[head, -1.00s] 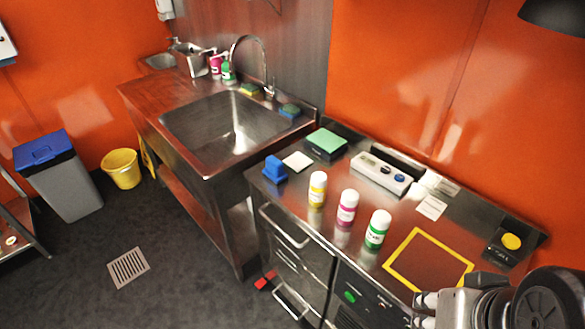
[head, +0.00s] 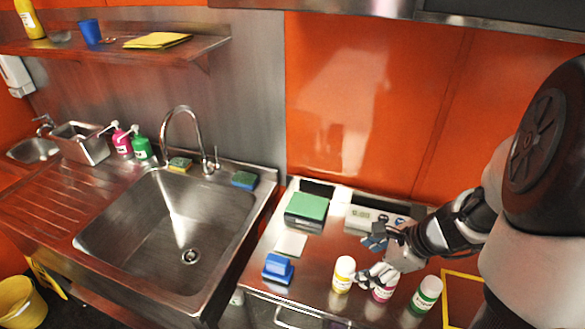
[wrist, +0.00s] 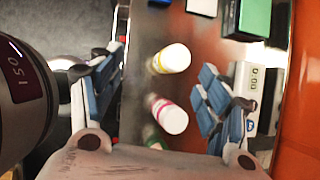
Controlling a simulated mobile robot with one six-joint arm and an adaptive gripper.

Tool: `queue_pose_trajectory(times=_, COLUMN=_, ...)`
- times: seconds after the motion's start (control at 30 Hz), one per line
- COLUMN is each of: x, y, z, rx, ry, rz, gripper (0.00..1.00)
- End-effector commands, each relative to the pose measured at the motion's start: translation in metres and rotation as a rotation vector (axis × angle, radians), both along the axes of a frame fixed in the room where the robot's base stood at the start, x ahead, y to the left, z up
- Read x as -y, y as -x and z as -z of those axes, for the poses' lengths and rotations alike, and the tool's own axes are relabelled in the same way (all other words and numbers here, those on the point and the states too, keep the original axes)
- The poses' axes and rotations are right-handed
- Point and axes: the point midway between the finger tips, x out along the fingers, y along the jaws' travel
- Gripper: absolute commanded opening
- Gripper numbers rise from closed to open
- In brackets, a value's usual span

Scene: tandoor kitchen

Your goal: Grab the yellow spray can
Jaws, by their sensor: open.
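The yellow spray can, white-capped with a yellow label (head: 342,276), stands upright on the steel counter. It also shows in the wrist view (wrist: 172,59). A pink-labelled can (head: 383,290) stands to its right, partly hidden by my gripper, and a green-labelled can (head: 426,294) stands further right. My gripper (head: 369,258) is open and empty, pointing down over the counter by the yellow and pink cans. In the wrist view, the yellow and pink (wrist: 168,114) cans lie between the spread blue-padded fingers (wrist: 157,82); I cannot tell any touching.
A blue brush-like block (head: 278,268), a white pad (head: 291,243) and a green-topped box (head: 307,209) sit left of the cans. A scale (head: 361,217) stands behind. The sink (head: 165,225) is further left. A yellow bottle (head: 30,18) stands on the wall shelf.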

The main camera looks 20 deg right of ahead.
Motion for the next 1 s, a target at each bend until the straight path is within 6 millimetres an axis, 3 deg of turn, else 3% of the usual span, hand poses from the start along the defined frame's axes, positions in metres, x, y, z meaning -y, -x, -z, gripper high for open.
queue_pose_trajectory(times=0.1, x=0.027, y=0.006, z=0.017, rx=-0.035, ry=-0.082, rz=0.202, gripper=0.7)
queue_pose_trajectory(times=0.23, x=0.034, y=0.005, z=0.031, rx=-0.047, ry=-0.116, rz=0.281, gripper=0.7)
queue_pose_trajectory(times=0.7, x=0.005, y=-0.038, z=0.113, rx=-0.047, ry=-0.115, rz=0.278, gripper=0.7)
queue_pose_trajectory(times=1.0, x=-0.002, y=-0.05, z=0.131, rx=-0.045, ry=-0.113, rz=0.28, gripper=0.7)
